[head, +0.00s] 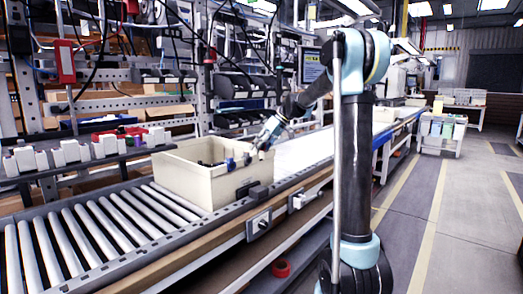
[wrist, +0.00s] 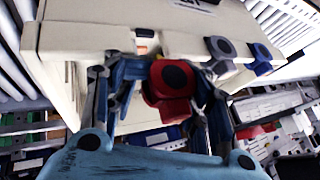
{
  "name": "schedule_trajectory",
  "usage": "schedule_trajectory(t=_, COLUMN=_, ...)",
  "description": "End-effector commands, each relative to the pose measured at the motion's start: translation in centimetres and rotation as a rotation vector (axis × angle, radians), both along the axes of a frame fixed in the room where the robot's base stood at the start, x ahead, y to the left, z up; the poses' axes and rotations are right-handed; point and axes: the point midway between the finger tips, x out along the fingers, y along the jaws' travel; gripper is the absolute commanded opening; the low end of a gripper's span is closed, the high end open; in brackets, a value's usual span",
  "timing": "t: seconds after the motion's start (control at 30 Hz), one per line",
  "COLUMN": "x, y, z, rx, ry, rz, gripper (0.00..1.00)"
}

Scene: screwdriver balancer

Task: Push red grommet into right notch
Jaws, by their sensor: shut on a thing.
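The red grommet (wrist: 172,88) with a dark round centre sits between the fingers of my gripper (wrist: 168,72) in the wrist view. My gripper is shut on it, close against the rim of the cream bin (wrist: 85,40). A small gap with an orange patch (wrist: 142,45) shows in the rim just beside the grommet; I cannot tell whether it is the right notch. A grey grommet (wrist: 220,47) and a blue grommet (wrist: 262,57) sit along the same rim. In the head view my gripper (head: 268,136) is at the right end of the bin (head: 185,185); the red grommet is not distinguishable there.
The bin stands on a roller conveyor (head: 75,240) with a metal side rail. Dark items (head: 210,163) lie inside the bin. A shelf with white boxes (head: 105,146) stands behind at left. The aisle floor (head: 440,220) at right is clear.

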Motion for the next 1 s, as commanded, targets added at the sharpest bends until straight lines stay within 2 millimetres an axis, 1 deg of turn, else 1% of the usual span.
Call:
schedule_trajectory(t=0.03, x=-0.2, y=0.3, z=-0.4, rx=0.001, ry=0.003, rz=0.007, gripper=0.04)
schedule_trajectory(t=0.37, x=0.2, y=0.2, z=-0.8, rx=0.0, ry=0.005, rz=0.004, gripper=0.03)
schedule_trajectory(t=1.0, x=1.4, y=0.0, z=-2.6, rx=-0.003, ry=0.02, rz=0.003, gripper=0.03)
